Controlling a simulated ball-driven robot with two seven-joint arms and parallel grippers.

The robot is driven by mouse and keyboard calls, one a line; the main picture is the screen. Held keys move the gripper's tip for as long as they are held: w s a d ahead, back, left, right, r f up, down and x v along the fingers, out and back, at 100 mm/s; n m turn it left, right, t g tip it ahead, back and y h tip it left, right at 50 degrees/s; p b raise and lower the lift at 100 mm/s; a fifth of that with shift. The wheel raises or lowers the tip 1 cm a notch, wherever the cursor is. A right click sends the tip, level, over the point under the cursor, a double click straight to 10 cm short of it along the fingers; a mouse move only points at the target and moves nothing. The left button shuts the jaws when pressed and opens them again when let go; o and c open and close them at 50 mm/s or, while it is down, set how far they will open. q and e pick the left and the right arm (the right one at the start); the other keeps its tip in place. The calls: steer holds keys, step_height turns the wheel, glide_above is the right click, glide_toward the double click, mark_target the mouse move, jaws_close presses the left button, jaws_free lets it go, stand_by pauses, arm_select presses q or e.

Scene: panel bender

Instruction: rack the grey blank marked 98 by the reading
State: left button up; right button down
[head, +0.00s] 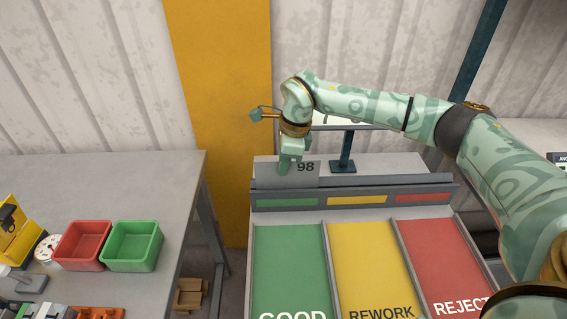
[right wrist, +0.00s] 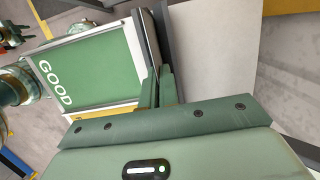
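The grey blank marked 98 (head: 268,176) is upright at the back left of the sorting rack (head: 437,180), behind the green label strip (head: 287,203). I cannot tell whether its lower edge rests in the rack. My right gripper (head: 287,165) points down at its upper edge, with a finger in front of its face. In the right wrist view the fingers (right wrist: 160,88) are close together at the edge of the grey blank (right wrist: 215,50), and seem to pinch it. The display on a stand (head: 347,152) is mostly hidden by my right arm, so no reading shows. My left gripper is out of view.
The rack has a green GOOD lane (head: 287,265), a yellow REWORK lane (head: 368,265) and a red REJECT lane (head: 445,260), all bare where visible. On the left bench (head: 150,180) stand a red bin (head: 82,245) and a green bin (head: 132,245), both empty.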

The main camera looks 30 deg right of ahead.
steer(key=shift+d+b+x, duration=0.15)
steer(key=shift+b+x, duration=0.05)
steer(key=shift+x, duration=0.5)
steer(key=shift+d+b+x, duration=0.1)
steer(key=shift+b+x, duration=0.05)
steer(key=shift+x, duration=0.55)
steer(key=c, duration=1.6)
jaws_free()
steer(key=shift+s+f, duration=0.1)
steer(key=p+v, duration=0.3)
steer(key=v, duration=1.3)
steer(key=shift+s, duration=0.1)
steer(key=shift+r, duration=0.25)
